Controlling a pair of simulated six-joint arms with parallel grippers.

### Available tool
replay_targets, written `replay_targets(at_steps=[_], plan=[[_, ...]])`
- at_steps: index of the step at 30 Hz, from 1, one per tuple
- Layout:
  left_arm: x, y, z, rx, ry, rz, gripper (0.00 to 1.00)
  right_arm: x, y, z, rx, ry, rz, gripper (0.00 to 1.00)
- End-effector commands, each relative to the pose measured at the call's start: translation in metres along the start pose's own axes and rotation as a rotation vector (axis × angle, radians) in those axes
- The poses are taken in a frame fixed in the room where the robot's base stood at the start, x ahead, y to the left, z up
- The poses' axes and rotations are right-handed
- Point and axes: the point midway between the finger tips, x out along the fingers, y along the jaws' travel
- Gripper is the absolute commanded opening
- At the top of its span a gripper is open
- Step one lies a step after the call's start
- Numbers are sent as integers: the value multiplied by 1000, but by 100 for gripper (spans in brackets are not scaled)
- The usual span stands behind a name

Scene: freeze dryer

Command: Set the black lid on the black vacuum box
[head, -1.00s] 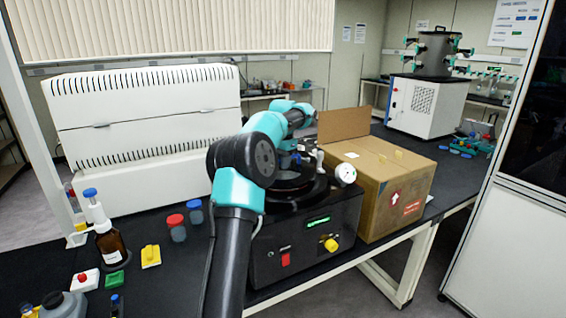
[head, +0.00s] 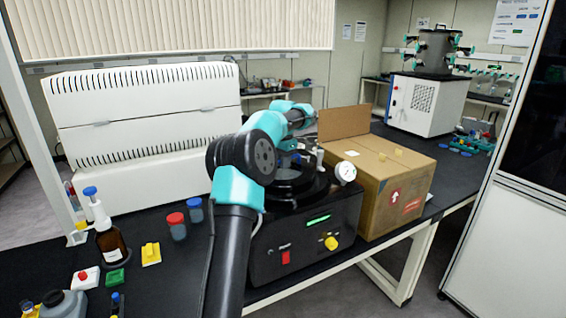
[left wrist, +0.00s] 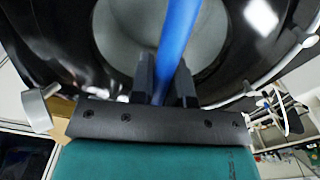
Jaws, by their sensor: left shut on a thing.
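The black vacuum box (head: 308,245) stands on the bench with a green display, a red switch, a yellow knob and a white gauge (head: 345,172). The black lid (head: 298,187) is over the top of the box, partly hidden by my left arm; I cannot tell if it is fully seated. My left gripper (left wrist: 164,84) points down above it, and its fingers are shut on an upright blue bar (left wrist: 177,35), apparently the lid's handle. In the left wrist view, a glossy black ring (left wrist: 75,45) surrounds a grey centre below the fingers. My right gripper is not in view.
An open cardboard box (head: 385,190) stands close to the right of the vacuum box. A white machine (head: 145,130) stands behind on the left. Red- and blue-capped jars (head: 177,228), a brown bottle (head: 110,243) and small coloured items occupy the bench at left.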

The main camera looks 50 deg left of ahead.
Motion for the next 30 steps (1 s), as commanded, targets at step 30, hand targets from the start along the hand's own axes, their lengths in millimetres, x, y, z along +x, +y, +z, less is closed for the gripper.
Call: replay_targets(at_steps=[30], plan=[[5, 0, 0, 0, 1, -1, 19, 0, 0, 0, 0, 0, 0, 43]])
